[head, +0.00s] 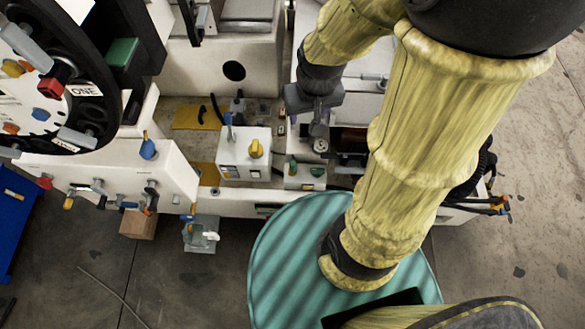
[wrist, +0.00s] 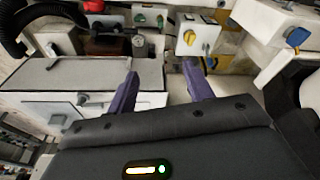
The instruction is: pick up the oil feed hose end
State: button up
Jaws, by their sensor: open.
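My gripper (head: 319,128) hangs above the machine bed in the head view, near its middle. In the wrist view my gripper (wrist: 159,68) has its two purple fingers apart, with nothing between them. A black ribbed hose (wrist: 16,27) curves at the upper left of the wrist view, away from the fingers. In the head view a black hose (head: 484,168) shows at the right, partly behind my arm. I cannot tell which part is the oil feed hose end, or whether it shows at all.
A white box with a yellow knob (head: 244,152) stands left of my gripper; the knob also shows in the wrist view (wrist: 189,38). A large tool wheel (head: 84,92) fills the upper left. A teal striped round surface (head: 290,262) lies below.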

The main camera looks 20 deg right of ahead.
aim_at(293, 164)
jog(key=w+f+m+b, duration=0.1)
jog(key=w+f+b, duration=0.3)
jog(key=f+b, duration=0.3)
jog(key=w+f+m+g+b, duration=0.1)
jog(key=w+f+b, duration=0.3)
jog(key=f+b, duration=0.4)
jog(key=w+f+m+g+b, duration=0.1)
jog(key=w+f+b, duration=0.3)
jog(key=f, duration=1.5)
jog(key=b, duration=0.3)
jog(key=shift+w+b, duration=0.35)
notch_tip(293, 164, down, 12)
jog(key=b, duration=0.3)
jog(key=shift+r, duration=0.2)
jog(key=shift+f, duration=0.3)
jog(key=shift+b, duration=0.3)
notch_tip(293, 164, down, 5)
jog(key=shift+w+d+f+b, duration=0.1)
jog(key=shift+w+f+b, duration=0.05)
jog(key=shift+b, duration=0.85)
